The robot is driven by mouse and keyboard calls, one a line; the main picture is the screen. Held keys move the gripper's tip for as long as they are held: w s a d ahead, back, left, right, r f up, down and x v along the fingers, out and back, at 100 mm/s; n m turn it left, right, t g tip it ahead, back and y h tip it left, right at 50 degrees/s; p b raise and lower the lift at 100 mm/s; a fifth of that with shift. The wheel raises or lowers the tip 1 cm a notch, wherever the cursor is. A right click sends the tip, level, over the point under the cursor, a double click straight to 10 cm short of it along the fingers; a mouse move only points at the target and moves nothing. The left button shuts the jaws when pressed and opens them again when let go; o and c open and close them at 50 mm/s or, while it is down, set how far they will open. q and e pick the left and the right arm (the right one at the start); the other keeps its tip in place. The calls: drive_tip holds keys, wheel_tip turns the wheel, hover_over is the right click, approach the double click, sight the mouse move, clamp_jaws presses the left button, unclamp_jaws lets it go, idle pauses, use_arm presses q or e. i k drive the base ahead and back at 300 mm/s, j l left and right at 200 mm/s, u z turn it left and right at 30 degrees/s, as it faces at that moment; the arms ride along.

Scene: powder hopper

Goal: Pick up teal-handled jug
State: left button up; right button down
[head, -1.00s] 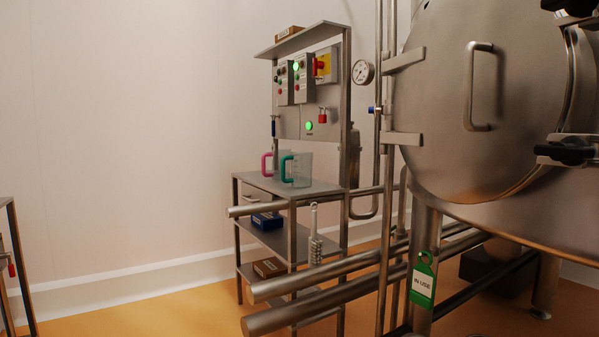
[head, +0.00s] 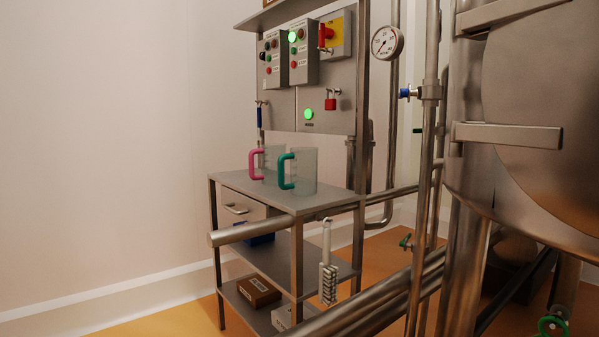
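The teal-handled jug (head: 304,170) is a clear jug standing upright on the top of the grey metal workstation table (head: 262,188). Its teal handle (head: 284,171) faces left. A second clear jug with a pink handle (head: 255,164) stands behind it and to its left, partly hidden by it. Neither of my grippers shows in the head view.
A control panel (head: 284,101) with buttons rises behind the jugs. Steel pipes (head: 375,195) cross at the table's right, and one pipe end (head: 222,238) juts across its front. A brush (head: 328,272) hangs there. A large steel vessel (head: 540,120) fills the right. Boxes (head: 258,291) sit below.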

sight(304, 161)
drive_tip(key=i+j+z, duration=0.25)
drive_tip(key=i+j, duration=0.65)
drive_tip(key=j, duration=0.15)
